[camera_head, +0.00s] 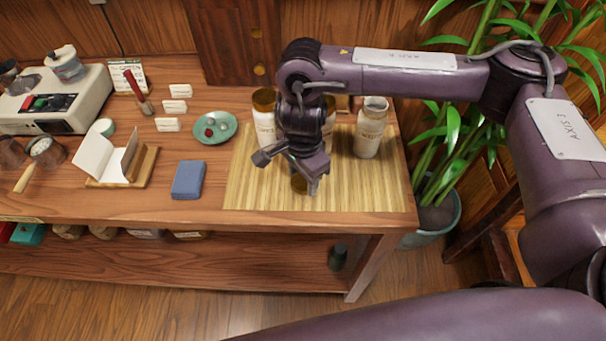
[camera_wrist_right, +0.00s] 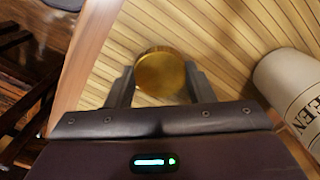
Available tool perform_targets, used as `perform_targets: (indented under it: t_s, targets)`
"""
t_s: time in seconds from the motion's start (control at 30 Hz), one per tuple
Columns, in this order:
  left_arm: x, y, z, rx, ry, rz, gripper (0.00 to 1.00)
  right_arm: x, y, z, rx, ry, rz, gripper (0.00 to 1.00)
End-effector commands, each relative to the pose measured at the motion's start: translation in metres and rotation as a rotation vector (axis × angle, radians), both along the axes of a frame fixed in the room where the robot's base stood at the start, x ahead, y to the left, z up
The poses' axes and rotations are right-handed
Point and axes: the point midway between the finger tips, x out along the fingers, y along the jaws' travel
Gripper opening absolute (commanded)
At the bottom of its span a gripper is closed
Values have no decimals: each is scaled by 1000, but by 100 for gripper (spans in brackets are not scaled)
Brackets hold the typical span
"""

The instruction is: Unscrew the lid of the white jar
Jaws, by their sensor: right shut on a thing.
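My right gripper (camera_head: 311,185) points down low over the front of the bamboo mat (camera_head: 245,195). It is shut on a round gold lid (camera_wrist_right: 160,72), with one finger on each side in the right wrist view. A white lettered jar (camera_wrist_right: 292,88) shows beside the gripper in the wrist view. My left gripper is out of view.
A gold-lidded jar (camera_head: 264,120) stands behind the gripper, and another jar (camera_head: 328,108) is partly hidden by my wrist. A blue block (camera_head: 188,180), a green dish (camera_head: 215,133) and an open booklet (camera_head: 105,158) lie to the left. The mat's front right is clear.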

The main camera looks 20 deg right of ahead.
Motion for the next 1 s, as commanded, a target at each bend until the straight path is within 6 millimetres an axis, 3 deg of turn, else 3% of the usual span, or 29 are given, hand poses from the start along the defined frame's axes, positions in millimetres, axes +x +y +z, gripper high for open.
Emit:
perform_targets:
  t_s: [0.03, 0.07, 0.23, 0.6, 1.0]
  targets:
    - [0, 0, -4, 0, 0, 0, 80, 0, 0, -4, 0, 0, 0, 21]
    - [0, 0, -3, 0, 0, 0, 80, 0, 0, -3, 0, 0, 0, 49]
    - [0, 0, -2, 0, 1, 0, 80, 0, 0, -2, 0, 1, 0, 70]
    - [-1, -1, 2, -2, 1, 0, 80, 1, 0, 7, -1, -3, 1, 70]
    - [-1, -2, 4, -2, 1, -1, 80, 1, 0, 82, -1, -6, 2, 70]
